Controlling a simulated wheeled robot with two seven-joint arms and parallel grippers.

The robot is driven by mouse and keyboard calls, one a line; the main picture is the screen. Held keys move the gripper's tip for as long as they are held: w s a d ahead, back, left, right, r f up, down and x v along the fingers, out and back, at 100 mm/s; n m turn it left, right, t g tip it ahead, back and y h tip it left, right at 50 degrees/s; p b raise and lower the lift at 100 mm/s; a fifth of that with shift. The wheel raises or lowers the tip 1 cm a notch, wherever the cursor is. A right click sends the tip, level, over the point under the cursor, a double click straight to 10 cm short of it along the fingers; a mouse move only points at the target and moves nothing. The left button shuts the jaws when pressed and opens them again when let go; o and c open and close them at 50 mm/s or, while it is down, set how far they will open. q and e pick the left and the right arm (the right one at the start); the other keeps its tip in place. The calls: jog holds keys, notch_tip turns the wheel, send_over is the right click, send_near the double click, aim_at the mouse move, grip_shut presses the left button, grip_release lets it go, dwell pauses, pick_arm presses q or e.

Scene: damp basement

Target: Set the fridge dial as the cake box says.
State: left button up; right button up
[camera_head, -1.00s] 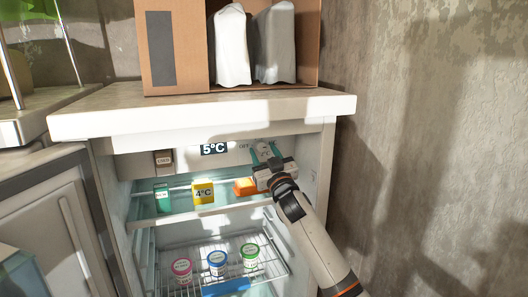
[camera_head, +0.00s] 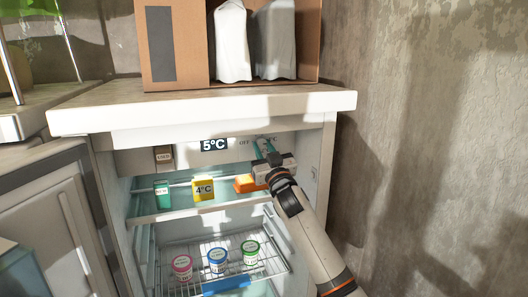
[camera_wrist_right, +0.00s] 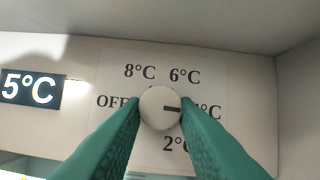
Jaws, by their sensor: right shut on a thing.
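The fridge dial (camera_wrist_right: 161,108) is a round white knob with a dark pointer mark, on a panel lettered OFF, 8°C, 6°C and 2°C. The mark points right, toward a label ending in "°C" that a finger partly hides. My right gripper (camera_wrist_right: 160,110) is shut on the dial, one green finger on each side. In the head view my right gripper (camera_head: 267,148) covers the dial. A yellow box (camera_head: 203,190) marked 4°C stands on the upper shelf; I see no cake wording on it. My left gripper is not in view.
The fridge display (camera_head: 214,145) reads 5°C. A green box (camera_head: 162,194) and an orange block (camera_head: 246,184) share the upper shelf. Several lidded cups stand on the wire rack (camera_head: 186,257) below. A cardboard box (camera_head: 172,45) sits on top. A bare wall bounds the right.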

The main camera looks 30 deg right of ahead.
jog(key=m+h+b, duration=0.1)
jog(key=m, duration=0.1)
jog(key=m+h+b, duration=0.1)
jog(key=m, duration=0.1)
jog(key=m+g+h+b, duration=0.1)
jog(key=shift+a+f+m, duration=0.1)
jog(key=shift+a+m, duration=0.15)
jog(key=shift+m, duration=0.15)
jog(key=m, duration=0.2)
jog(key=m+g+h+b, duration=0.1)
jog(key=shift+w+a+m+h, duration=0.1)
jog(key=shift+m+h, duration=0.2)
jog(key=shift+m, duration=0.1)
jog(key=m, duration=0.1)
jog(key=m+g+h, duration=0.1)
jog(key=m, duration=0.1)
jog(key=shift+a+r, duration=0.1)
jog(key=shift+r, duration=0.25)
jog(key=shift+m+g+h, duration=0.4)
jog(key=shift+m+g, duration=0.4)
jog(key=shift+m, duration=0.7)
jog(key=shift+p, duration=0.3)
jog(key=o, duration=1)
